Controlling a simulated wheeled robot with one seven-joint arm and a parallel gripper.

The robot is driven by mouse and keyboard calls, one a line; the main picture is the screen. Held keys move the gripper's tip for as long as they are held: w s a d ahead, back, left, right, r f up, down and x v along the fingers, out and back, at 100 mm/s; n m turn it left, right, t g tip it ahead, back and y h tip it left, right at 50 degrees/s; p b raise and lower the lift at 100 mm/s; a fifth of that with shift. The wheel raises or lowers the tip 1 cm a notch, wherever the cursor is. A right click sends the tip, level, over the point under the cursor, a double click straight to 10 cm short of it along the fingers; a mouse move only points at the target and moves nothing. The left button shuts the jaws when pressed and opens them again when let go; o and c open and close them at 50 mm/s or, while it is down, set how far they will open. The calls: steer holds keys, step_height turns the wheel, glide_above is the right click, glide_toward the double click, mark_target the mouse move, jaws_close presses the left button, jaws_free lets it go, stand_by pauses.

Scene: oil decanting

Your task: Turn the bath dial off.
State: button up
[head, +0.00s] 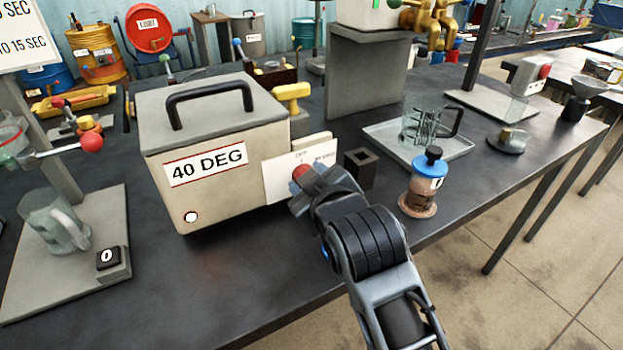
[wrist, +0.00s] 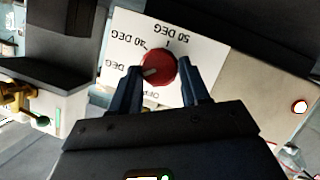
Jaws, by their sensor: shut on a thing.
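The bath (head: 215,150) is a grey box with a black handle and a "40 DEG" sign. Its dial plate (head: 277,185) faces my gripper (head: 303,190). The red dial (wrist: 158,66) shows between my two fingers in the wrist view, and they are shut on its sides. Its top also shows in the head view (head: 300,171). The dial's white mark points to the lower left in the wrist view, toward the partly hidden "DEG" label. The bath's lamp (wrist: 300,106) is lit whitish.
A blue-capped jar (head: 427,180) stands right of my arm, near the table edge. A small dark square block (head: 359,167) is just behind my gripper. A glass jug (head: 52,222) stands on a grey base at left. Bare table lies before the bath.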

steer(key=n+t, duration=0.1)
steer(key=n, duration=0.1)
steer(key=n+t+h+b, duration=0.1)
steer(key=n, duration=0.1)
steer(key=shift+s+a+f, duration=0.2)
steer(key=shift+f, duration=0.15)
steer(key=shift+f+n+t+h+b, duration=0.15)
steer(key=shift+n+t+b, duration=0.3)
steer(key=shift+n, duration=0.45)
steer(key=shift+n+t+h+b, duration=0.25)
steer(key=shift+n+t+b, duration=0.15)
steer(key=shift+n, duration=0.5)
steer(key=o, duration=1.1)
steer(key=shift+c, duration=0.2)
steer(key=shift+s, duration=0.1)
steer(key=v, duration=0.7)
steer(key=shift+s, duration=0.35)
